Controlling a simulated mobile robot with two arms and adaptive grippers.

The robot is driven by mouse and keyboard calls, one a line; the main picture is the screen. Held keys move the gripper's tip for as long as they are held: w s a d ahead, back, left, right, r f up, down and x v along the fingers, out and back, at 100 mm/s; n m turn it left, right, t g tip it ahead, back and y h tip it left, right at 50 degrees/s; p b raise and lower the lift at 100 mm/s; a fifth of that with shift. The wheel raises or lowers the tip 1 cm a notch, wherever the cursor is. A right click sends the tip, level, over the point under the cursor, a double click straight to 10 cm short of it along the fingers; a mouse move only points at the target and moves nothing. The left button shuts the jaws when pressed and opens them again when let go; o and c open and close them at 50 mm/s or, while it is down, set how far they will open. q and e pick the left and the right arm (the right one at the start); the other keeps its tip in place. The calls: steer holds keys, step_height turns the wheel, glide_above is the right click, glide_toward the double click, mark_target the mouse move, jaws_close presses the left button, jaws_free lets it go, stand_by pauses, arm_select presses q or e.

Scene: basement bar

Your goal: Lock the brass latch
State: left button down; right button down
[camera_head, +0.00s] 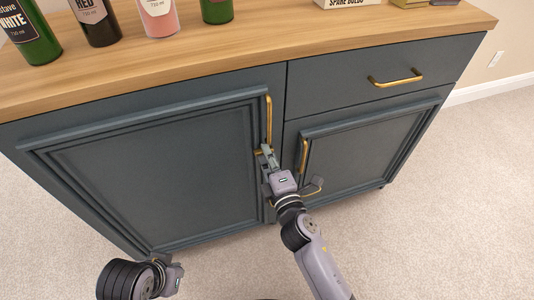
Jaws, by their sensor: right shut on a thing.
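The brass latch (258,152) is a small piece at the inner edge of the large left cabinet door (150,165), just below its upright brass handle (269,118). My right gripper (266,152) reaches up from the bottom right and is shut on the latch. Its fingers hide most of the latch, so I cannot tell how it is turned. Both cabinet doors look closed. Part of my left arm shows at the bottom left, away from the cabinet front. I do not see its fingertips.
The right door has a brass handle (304,155) close beside my right gripper. A drawer (350,75) with a brass handle (396,78) is above it. Bottles, including a green one (30,35), stand on the wooden top (270,38). Carpet (440,210) is clear at right.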

stand_by(0.4)
steer(key=c, duration=1.7)
jaws_free()
